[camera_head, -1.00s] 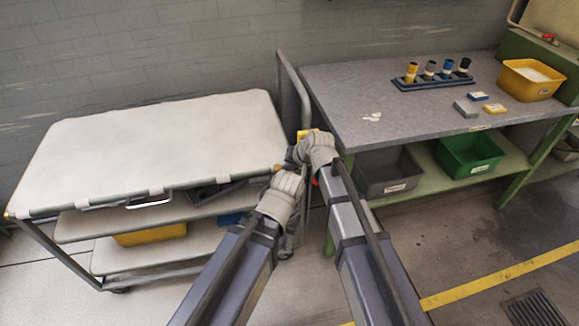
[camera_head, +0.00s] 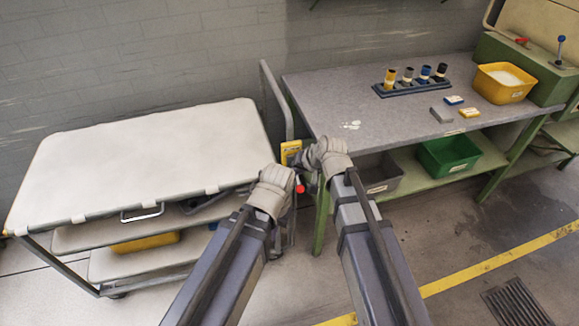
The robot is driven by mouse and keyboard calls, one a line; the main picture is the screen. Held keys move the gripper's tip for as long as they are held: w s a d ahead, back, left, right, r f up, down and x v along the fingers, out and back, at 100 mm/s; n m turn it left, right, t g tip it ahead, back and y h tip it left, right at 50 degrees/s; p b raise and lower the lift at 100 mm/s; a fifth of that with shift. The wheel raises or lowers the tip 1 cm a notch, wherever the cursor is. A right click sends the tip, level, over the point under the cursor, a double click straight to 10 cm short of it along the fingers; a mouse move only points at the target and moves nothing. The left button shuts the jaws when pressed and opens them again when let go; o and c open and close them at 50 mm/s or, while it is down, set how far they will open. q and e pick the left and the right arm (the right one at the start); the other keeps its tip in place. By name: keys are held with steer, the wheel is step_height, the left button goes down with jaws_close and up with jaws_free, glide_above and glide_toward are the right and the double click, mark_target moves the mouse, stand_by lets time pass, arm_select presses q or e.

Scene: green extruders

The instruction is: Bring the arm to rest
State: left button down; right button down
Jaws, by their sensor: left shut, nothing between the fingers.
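My left arm (camera_head: 222,265) comes in from the lower left and ends in a grey covered joint (camera_head: 271,191) by the cart's right end. Little of my left gripper can be made out past this joint; it is shut and nothing shows in it. My right arm (camera_head: 375,250) comes up from the bottom, and its covered joint (camera_head: 328,156) is in front of the workbench's front left corner. My right gripper cannot be made out. The two joints are close together, the right one higher in the picture.
A cart (camera_head: 140,155) with a pale top stands left, and a yellow bin (camera_head: 146,243) is on its lower shelf. The workbench (camera_head: 370,120) on the right carries a rack (camera_head: 412,84) and a yellow bin (camera_head: 503,83). A green bin (camera_head: 449,153) sits below.

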steer(key=shift+s+d+r, duration=0.2)
steer(key=shift+r, duration=0.1)
steer(key=s+d+f+n+g+h, duration=0.1)
steer(key=s+d+n+g+h, duration=0.1)
steer(key=s, duration=0.7)
steer(key=s+d+f+n+g+h, duration=0.2)
steer(key=s+d+g+h, duration=0.1)
steer(key=s, duration=0.7)
steer(key=shift+d+f+g+h, duration=0.2)
steer(key=shift+d+g+h, duration=0.15)
steer(key=shift+h, duration=0.15)
